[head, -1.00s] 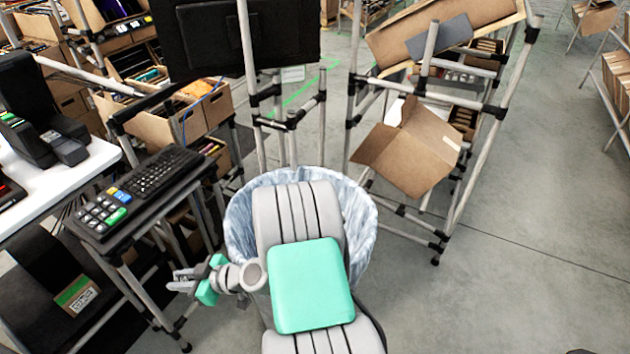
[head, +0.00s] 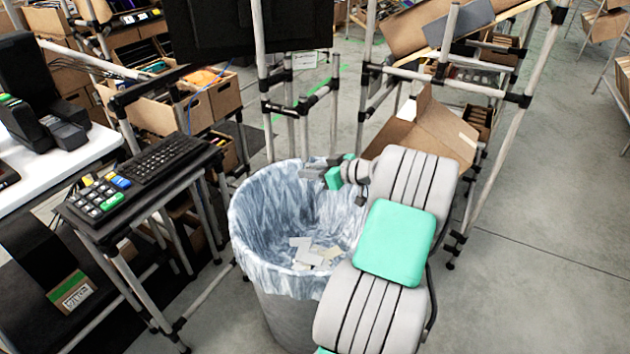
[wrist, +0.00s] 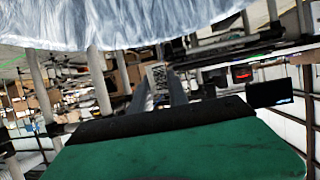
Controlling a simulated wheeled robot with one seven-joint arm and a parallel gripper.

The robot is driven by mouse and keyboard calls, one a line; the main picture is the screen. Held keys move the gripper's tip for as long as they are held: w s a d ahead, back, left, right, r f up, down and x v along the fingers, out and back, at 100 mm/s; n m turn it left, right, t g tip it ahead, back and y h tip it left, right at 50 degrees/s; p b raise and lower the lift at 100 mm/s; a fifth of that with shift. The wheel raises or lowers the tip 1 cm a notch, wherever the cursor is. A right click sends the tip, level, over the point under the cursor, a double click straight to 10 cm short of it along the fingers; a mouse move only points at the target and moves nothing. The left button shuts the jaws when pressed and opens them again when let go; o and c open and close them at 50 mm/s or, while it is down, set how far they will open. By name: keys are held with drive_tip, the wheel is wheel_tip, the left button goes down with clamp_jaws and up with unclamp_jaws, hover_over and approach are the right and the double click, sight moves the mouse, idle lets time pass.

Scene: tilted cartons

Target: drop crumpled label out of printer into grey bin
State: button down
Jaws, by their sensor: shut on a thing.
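The grey bin (head: 285,310) stands on the floor in the middle of the head view, lined with a clear plastic bag. Several pale paper scraps (head: 312,252) lie inside it. My gripper (head: 312,171) is above the bin's back rim, pointing left. In the wrist view my gripper's fingers (wrist: 165,90) are shut on a small pale printed piece, the label (wrist: 157,75). The label is too small to make out in the head view. The bag's edge (wrist: 120,20) fills the top of the wrist view. The printer (head: 35,100) seems to be the black device on the white table at left.
A keyboard (head: 160,165) and keypad (head: 98,198) sit on a stand left of the bin. A black monitor (head: 245,30) on a pole is behind. A tilted carton (head: 432,135) on a pipe rack is at right. The floor at right is clear.

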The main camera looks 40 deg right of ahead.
wheel_tip(320, 180, down, 6)
drive_tip(key=d+b, duration=0.1)
drive_tip(key=b, duration=0.1)
drive_tip(key=shift+s+d, duration=0.25)
drive_tip(key=c, duration=1.2)
unclamp_jaws()
drive_tip(key=shift+r, duration=0.15)
drive_tip(key=v, duration=0.8)
